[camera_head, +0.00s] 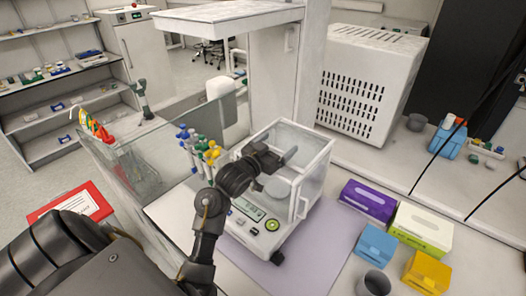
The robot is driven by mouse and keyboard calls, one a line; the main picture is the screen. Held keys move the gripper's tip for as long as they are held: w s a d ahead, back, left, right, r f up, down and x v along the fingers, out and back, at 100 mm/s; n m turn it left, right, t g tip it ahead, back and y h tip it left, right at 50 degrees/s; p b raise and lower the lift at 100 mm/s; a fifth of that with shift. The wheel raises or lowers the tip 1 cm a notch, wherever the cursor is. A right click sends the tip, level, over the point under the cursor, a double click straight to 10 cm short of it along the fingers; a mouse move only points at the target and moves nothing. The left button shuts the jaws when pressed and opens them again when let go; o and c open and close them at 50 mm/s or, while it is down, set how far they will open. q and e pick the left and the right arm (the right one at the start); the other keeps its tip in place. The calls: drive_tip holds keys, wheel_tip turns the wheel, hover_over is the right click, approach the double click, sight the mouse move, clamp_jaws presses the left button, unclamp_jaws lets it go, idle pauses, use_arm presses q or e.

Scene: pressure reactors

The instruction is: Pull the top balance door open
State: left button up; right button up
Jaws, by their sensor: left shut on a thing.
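The balance (262,235) is a white box with a glass draft chamber, a small lit display and a green round button on its front. Its top balance door (301,142) is the clear panel in the white top frame. My left gripper (284,158) is at the top of the chamber, shut on the grey handle of the top door. The dark wrist and fingers hide part of the handle and the chamber's left side. A round grey pan (278,187) shows inside the glass. My right gripper is not in view.
A rack of coloured pipettes (200,148) stands close behind and left of the balance. The purple mat (318,245) is bare right of the balance.

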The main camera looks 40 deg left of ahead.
use_arm(q)
drive_tip(key=shift+s, duration=0.1)
drive_tip(key=o, duration=1)
drive_tip(key=shift+o, duration=0.5)
drive_tip(key=shift+s+f, duration=0.1)
drive_tip(key=shift+s, duration=0.1)
drive_tip(key=s+b, duration=0.2)
drive_tip(key=s, duration=0.8)
drive_tip(key=shift+s+a+b, duration=0.25)
drive_tip(key=shift+a+b, duration=0.05)
drive_tip(key=shift+b, duration=0.05)
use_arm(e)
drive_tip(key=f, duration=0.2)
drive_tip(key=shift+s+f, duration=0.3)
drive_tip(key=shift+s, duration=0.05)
